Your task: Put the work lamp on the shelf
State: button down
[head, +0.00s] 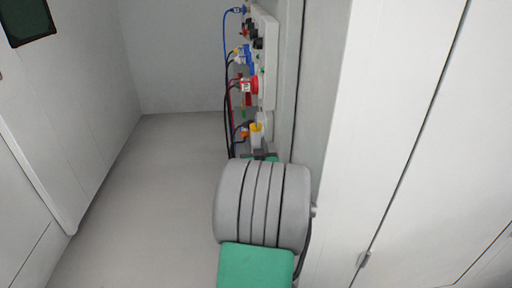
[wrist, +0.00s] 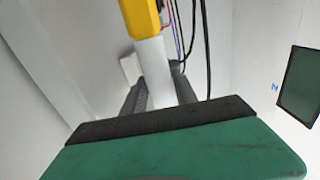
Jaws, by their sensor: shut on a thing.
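My gripper (wrist: 158,80) shows in the wrist view with its dark fingers closed around the white lower part of a yellow-and-white thing, which I take to be the work lamp (wrist: 142,18). Its yellow part sticks out beyond the fingers and runs off the top edge of that view. In the head view the work lamp (head: 257,128) seems to show just beyond my grey arm link, close to the wall panel. My arm hides most of the gripper there. I cannot make out a shelf in either view.
A white panel (head: 267,50) with blue and red plugs (head: 247,86) is on the wall, and cables hang below it. A dark green screen (head: 27,20) is at upper left. Pale cabinet doors (head: 400,130) stand at right. The grey floor (head: 150,190) is clear.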

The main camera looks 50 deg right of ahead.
jog(key=shift+r, duration=0.15)
jog(key=c, duration=1.4)
grip_release()
jog(key=shift+f, duration=0.35)
jog(key=shift+c, duration=0.2)
jog(key=o, duration=0.5)
jog(key=shift+r, duration=0.1)
